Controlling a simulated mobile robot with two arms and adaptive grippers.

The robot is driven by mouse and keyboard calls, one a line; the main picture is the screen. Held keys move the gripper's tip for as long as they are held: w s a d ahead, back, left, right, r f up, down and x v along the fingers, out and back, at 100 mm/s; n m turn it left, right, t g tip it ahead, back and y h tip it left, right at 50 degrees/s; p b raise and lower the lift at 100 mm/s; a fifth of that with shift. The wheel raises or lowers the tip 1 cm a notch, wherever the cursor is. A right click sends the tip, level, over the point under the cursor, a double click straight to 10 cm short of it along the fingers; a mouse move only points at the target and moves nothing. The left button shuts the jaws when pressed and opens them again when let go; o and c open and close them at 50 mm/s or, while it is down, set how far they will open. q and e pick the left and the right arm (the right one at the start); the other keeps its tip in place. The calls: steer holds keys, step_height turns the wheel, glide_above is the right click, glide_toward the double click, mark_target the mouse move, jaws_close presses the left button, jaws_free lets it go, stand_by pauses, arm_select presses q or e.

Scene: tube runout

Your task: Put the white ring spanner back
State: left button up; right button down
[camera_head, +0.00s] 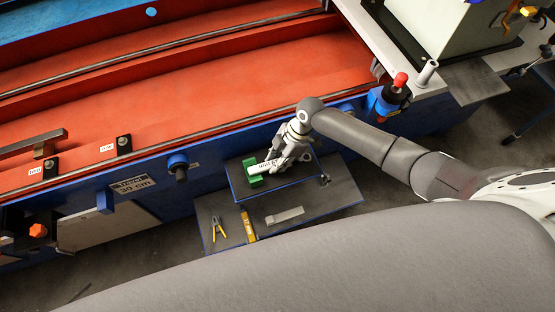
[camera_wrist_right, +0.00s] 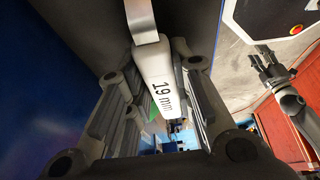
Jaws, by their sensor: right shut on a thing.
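My right gripper (camera_head: 281,158) is over the small upper shelf, shut on the white ring spanner (camera_head: 262,167). In the right wrist view the spanner (camera_wrist_right: 157,85), marked "19 mm", lies between the fingers of the right gripper (camera_wrist_right: 160,110). A green block (camera_head: 251,172) is on the upper shelf at the spanner's left end. I cannot tell whether the spanner touches it. A grey gripper (camera_wrist_right: 270,65), which looks like my left one, shows in the right wrist view, too small to judge its jaws.
The dark upper shelf (camera_head: 240,192) stands above a larger lower shelf (camera_head: 335,195). Yellow-handled pliers (camera_head: 219,230), a yellow tool (camera_head: 249,227) and a flat grey piece (camera_head: 285,215) lie on the lower shelf. The blue and red machine (camera_head: 200,100) runs behind.

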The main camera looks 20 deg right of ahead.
steer(key=c, duration=0.7)
jaws_free()
steer(key=shift+r, duration=0.1)
steer(key=shift+p+v, duration=2.4)
steer(key=shift+v, duration=0.5)
